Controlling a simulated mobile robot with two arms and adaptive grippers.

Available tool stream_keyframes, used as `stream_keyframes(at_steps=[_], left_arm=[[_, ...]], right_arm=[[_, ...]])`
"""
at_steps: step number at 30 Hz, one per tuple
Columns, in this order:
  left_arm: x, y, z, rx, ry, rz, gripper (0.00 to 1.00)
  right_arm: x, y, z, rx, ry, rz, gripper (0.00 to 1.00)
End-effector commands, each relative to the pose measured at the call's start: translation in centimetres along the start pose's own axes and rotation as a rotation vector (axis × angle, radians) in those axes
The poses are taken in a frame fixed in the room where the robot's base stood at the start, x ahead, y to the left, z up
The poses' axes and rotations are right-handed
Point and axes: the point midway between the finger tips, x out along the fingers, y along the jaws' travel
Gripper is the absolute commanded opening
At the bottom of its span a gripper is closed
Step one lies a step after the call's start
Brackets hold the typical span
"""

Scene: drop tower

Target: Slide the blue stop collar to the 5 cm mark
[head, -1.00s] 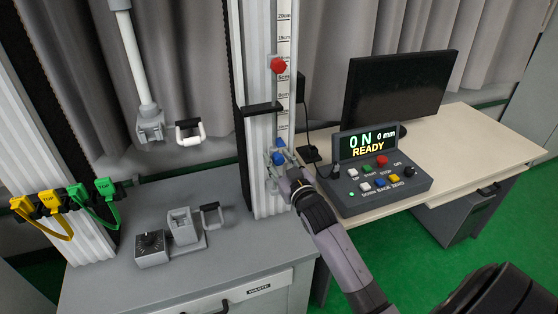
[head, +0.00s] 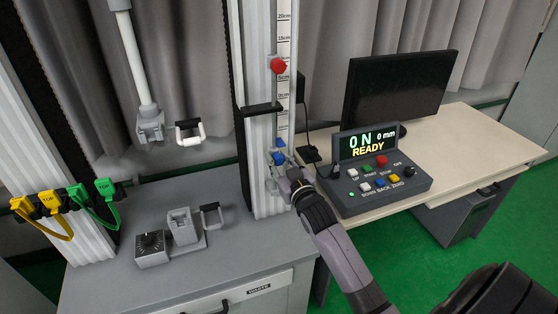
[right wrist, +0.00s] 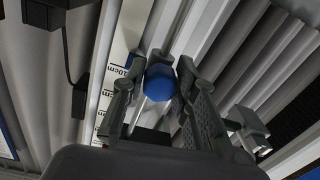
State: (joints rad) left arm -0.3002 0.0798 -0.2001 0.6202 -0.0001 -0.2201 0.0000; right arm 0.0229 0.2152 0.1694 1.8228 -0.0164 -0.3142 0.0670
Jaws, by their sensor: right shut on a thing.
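The blue stop collar (head: 279,157) sits low on the rail of the tower, beside the white scale strip (head: 284,50). My right gripper (head: 280,166) reaches it from the lower right and is shut on it. In the right wrist view the collar's round blue knob (right wrist: 161,82) lies between the two fingers of my right gripper (right wrist: 165,75). A "10cm" label (right wrist: 135,68) shows beside the knob there. The exact reading at the collar is hard to tell. My left gripper is not in view.
A red knob (head: 278,66) sits higher on the same rail, with a dark bracket (head: 262,108) below it. The control box (head: 375,183) stands close right of my right arm. A monitor (head: 400,98) stands behind it. A grey bench (head: 110,275) is at left.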

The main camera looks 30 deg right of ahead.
Motion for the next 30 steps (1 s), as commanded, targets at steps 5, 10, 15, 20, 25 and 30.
stream_keyframes(at_steps=[5,10,15,20,25,30], left_arm=[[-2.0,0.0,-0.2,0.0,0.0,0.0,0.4],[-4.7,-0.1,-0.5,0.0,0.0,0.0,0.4],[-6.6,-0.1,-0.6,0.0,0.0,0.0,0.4],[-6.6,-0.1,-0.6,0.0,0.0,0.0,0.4],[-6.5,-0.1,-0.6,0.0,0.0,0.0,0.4],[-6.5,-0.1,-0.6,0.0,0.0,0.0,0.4]], right_arm=[[0.0,0.3,-2.2,0.0,0.003,0.0,0.0],[0.1,0.8,-5.1,-0.001,0.004,0.0,0.0],[0.1,1.1,-7.2,-0.002,0.006,0.0,0.0],[0.1,1.1,-7.3,-0.002,0.008,0.0,0.0],[0.1,1.1,-7.2,-0.002,0.009,0.0,0.0],[0.1,1.1,-7.1,-0.002,0.007,0.0,0.35]])
